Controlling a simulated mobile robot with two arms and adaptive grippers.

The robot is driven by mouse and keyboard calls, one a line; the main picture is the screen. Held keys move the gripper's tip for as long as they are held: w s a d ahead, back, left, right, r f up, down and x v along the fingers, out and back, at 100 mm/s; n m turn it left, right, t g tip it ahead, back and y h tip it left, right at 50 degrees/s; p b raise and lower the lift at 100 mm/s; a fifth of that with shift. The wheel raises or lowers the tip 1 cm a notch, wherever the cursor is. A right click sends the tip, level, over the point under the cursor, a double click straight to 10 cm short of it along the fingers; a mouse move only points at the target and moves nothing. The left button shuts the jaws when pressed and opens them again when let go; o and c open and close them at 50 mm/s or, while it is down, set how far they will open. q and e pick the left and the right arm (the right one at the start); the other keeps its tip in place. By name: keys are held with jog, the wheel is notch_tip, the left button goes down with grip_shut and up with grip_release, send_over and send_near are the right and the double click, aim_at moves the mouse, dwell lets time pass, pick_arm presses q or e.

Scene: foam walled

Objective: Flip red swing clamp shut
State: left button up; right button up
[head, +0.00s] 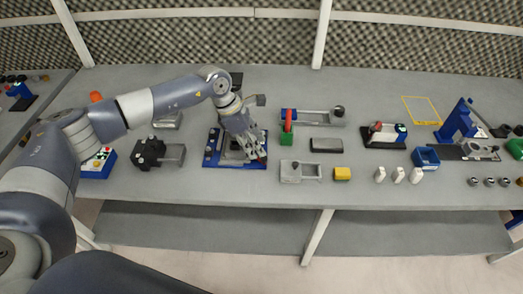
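My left gripper (253,152) reaches down over a blue-edged fixture plate (210,160) near the middle of the bench. A small red part (263,157) shows right beside the fingertips at the plate's right side; I cannot tell whether they touch it. The fingers and wrist hide much of the fixture, and whether the fingers are open or shut is unclear. Another device with a red part (377,127) on a black base sits farther right. My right gripper is not in view.
A black clamp-like device (150,153) stands left of the fixture. The bench's back strip is mostly clear.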

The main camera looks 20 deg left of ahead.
pick_arm(q)
jog(key=shift+p+x, duration=0.4)
jog(key=shift+x, duration=2.2)
grip_shut()
